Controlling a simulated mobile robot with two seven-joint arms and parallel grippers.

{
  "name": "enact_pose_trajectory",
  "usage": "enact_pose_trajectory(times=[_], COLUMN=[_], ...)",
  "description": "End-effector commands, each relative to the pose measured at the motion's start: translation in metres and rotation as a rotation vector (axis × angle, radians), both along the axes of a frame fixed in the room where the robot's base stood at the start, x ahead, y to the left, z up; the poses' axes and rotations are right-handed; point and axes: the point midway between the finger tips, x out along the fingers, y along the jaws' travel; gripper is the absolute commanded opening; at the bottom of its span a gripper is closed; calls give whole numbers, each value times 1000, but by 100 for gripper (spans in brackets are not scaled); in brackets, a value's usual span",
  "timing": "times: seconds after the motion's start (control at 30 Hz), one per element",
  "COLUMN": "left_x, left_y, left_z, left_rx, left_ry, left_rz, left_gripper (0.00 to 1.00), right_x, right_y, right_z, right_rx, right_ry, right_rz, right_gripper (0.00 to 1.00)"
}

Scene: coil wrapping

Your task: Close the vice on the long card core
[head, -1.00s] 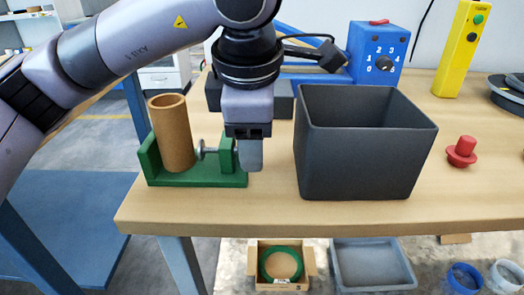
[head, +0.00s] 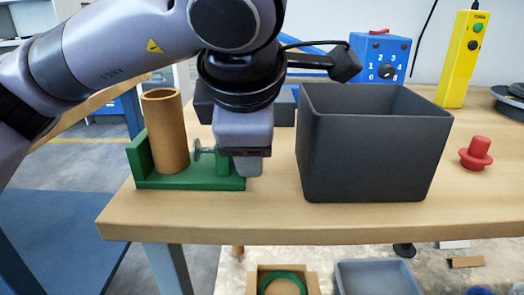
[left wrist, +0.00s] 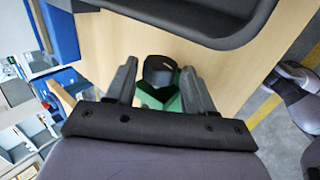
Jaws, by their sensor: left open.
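The long card core (head: 166,130) is a brown tube standing upright in the green vice (head: 190,184), beside its left wall. The vice's grey screw pad (head: 197,150) faces the core from the right; I cannot tell whether it touches. My left gripper (head: 249,166) is at the vice's right end and hides part of it. In the left wrist view the open fingers (left wrist: 159,68) are on either side of a dark round knob (left wrist: 160,70), with the green vice (left wrist: 158,100) behind it. I cannot tell whether the fingers touch the knob. My right gripper is out of view.
A dark grey bin (head: 372,150) stands close to the right of my left gripper. A red knobbed piece (head: 476,153), a blue control box (head: 380,58) and a yellow switch box (head: 463,55) are further right. The table's front edge (head: 300,232) is clear.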

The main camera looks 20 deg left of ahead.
Motion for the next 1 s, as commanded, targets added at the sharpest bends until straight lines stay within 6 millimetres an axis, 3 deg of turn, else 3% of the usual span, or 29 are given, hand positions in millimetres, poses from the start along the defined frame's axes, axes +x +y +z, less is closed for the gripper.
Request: enact_pose_trajectory(times=[0.1,0.2,0.37,0.7,1.0], left_x=[0,0,0,6,7], left_y=[0,0,0,2,2], left_z=[0,0,1,8,4], left_rx=[0,0,-3,-78,-90], left_ry=[0,1,8,268,309], left_rz=[0,0,1,3,-1], left_gripper=[50,20,20,20,20], right_x=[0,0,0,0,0], right_y=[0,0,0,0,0], right_z=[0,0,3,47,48], right_rx=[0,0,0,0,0], right_ry=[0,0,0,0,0], right_rz=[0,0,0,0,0], right_gripper=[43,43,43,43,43])
